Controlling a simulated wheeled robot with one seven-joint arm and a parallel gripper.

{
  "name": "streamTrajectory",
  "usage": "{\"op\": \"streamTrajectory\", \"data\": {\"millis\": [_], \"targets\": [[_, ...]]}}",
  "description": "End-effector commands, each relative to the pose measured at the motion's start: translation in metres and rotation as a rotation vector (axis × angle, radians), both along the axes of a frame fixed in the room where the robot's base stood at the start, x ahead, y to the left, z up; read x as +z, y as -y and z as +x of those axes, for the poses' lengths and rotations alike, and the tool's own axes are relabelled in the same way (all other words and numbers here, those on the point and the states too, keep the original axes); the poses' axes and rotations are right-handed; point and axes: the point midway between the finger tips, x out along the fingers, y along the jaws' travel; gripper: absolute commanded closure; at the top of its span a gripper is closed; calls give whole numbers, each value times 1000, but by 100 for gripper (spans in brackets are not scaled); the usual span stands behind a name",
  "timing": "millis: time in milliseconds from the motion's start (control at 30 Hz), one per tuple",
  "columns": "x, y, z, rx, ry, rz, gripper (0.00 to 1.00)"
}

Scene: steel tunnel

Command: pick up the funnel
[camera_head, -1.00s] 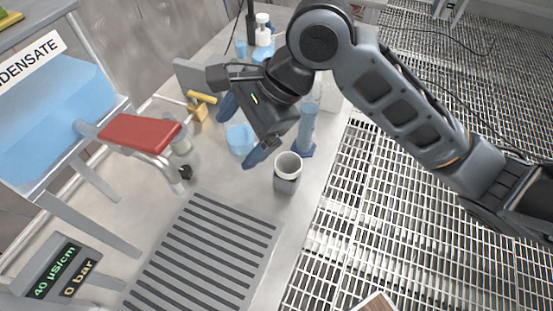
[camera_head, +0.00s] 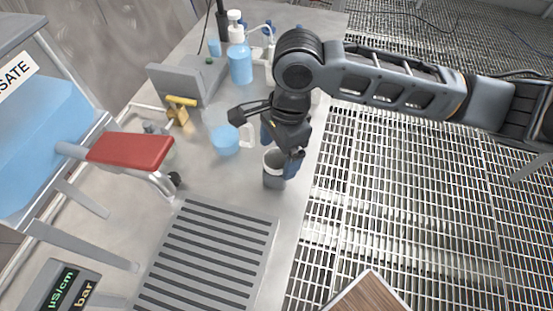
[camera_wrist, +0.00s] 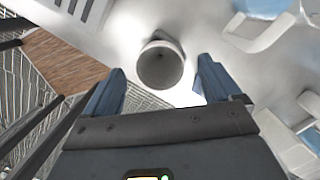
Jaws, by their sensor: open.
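A round, hollow vessel with a pale rim and grey lower body (camera_head: 272,181) stands upright near the right edge of the steel table. It looks like the funnel seated in a grey holder, but I cannot tell for sure. My gripper (camera_head: 281,149) is open and empty, right above and behind it, partly covering its far rim. In the wrist view, the vessel's round mouth (camera_wrist: 160,68) lies ahead between the two blue fingertips, with clear gaps on both sides. I cannot tell whether the fingers reach down beside it.
A blue beaker (camera_head: 224,141) stands left of my gripper, and a blue bottle (camera_head: 240,64) farther back. A grey slotted plate (camera_head: 208,255) lies in front. A red-topped lever (camera_head: 130,150) and a yellow-handled valve (camera_head: 181,102) are left. Floor grating lies beyond the table's right edge.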

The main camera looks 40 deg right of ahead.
Motion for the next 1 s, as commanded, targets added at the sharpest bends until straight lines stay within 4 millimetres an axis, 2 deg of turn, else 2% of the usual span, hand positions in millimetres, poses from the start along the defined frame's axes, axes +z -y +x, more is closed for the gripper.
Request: {"op": "streamTrajectory", "data": {"millis": [133, 367, 900, 1000], "targets": [[-10, -1, 0, 1, 0, -1, 9], [-11, -2, 0, 2, 0, 0, 10], [-11, -2, 0, 2, 0, 0, 62], [-10, -2, 0, 2, 0, 0, 69]]}}
